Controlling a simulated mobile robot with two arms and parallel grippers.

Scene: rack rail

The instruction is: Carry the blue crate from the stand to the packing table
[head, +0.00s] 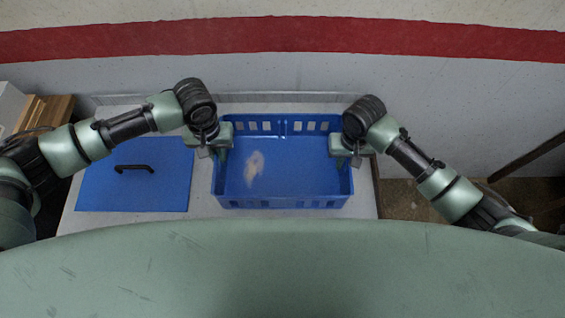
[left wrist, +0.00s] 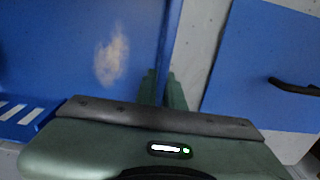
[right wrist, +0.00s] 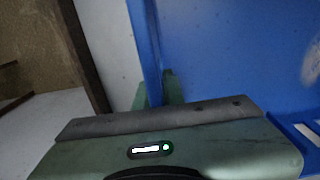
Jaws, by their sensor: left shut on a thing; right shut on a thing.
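The blue crate (head: 285,180) has slotted end walls and a pale worn patch on its floor, and it looks empty. It is over the light table top in the head view. My left gripper (head: 222,150) is shut on its left side wall, and the fingers straddle that wall in the left wrist view (left wrist: 162,90). My right gripper (head: 344,152) is shut on its right side wall, as the right wrist view (right wrist: 158,90) also shows. I cannot tell whether the crate rests on the surface or hangs just above it.
A blue flat lid (head: 135,190) with a black handle lies left of the crate on the light table top (head: 205,200). A wall with a red stripe (head: 290,35) stands behind. Brown wooden things (head: 45,112) are at far left. The table's right edge is close to the crate.

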